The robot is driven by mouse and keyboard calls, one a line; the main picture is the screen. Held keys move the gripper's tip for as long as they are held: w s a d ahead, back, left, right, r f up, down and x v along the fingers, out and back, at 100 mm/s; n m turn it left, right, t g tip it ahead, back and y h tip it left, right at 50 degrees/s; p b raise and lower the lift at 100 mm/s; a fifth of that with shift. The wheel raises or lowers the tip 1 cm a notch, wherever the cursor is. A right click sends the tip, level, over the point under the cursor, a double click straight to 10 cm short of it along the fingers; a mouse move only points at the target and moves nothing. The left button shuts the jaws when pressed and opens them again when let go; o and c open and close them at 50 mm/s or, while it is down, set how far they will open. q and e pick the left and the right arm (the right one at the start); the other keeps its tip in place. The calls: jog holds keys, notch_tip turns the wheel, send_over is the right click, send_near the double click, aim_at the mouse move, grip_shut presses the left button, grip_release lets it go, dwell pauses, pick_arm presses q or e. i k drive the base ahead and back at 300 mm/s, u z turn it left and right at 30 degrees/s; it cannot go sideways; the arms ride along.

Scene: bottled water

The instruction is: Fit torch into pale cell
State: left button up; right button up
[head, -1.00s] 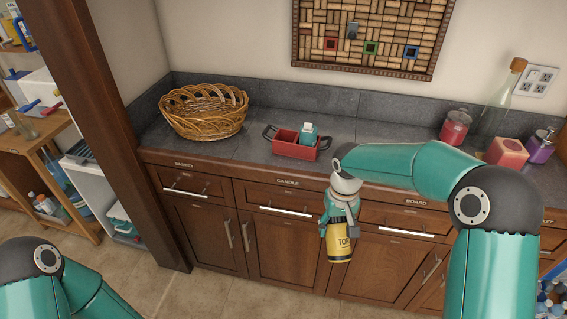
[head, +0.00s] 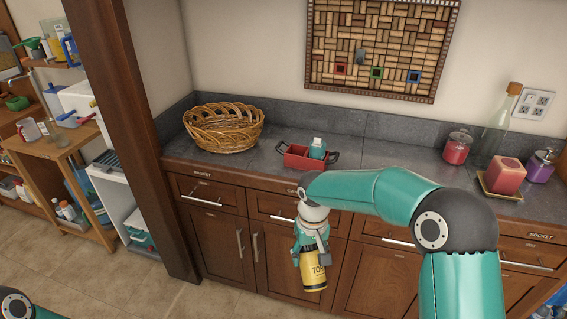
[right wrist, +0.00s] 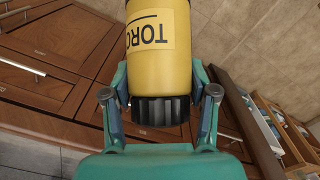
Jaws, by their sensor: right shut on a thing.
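The torch (head: 314,279) is a yellow cylinder with a dark ribbed end and the letters "TORC" showing. My right gripper (head: 311,256) is shut on the torch and holds it in front of the wooden cabinet doors, below the counter top. In the right wrist view the torch (right wrist: 160,45) sits between the two fingers, its dark ribbed end toward my palm. A red caddy (head: 296,158) with dark handles stands on the counter and holds a teal bottle (head: 317,148). I cannot make out a pale cell in it. My left gripper is out of view.
A wicker basket (head: 223,129) stands left of the caddy on the grey counter (head: 395,157). A red jar (head: 457,148), a glass bottle (head: 497,125), a candle (head: 506,175) and a purple dispenser (head: 541,166) stand at the right. A wooden post (head: 125,120) and shelves are at the left.

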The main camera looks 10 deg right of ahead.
aim_at(296, 162)
jog(key=u, duration=0.1)
jog(key=i, duration=1)
jog(key=z, duration=0.05)
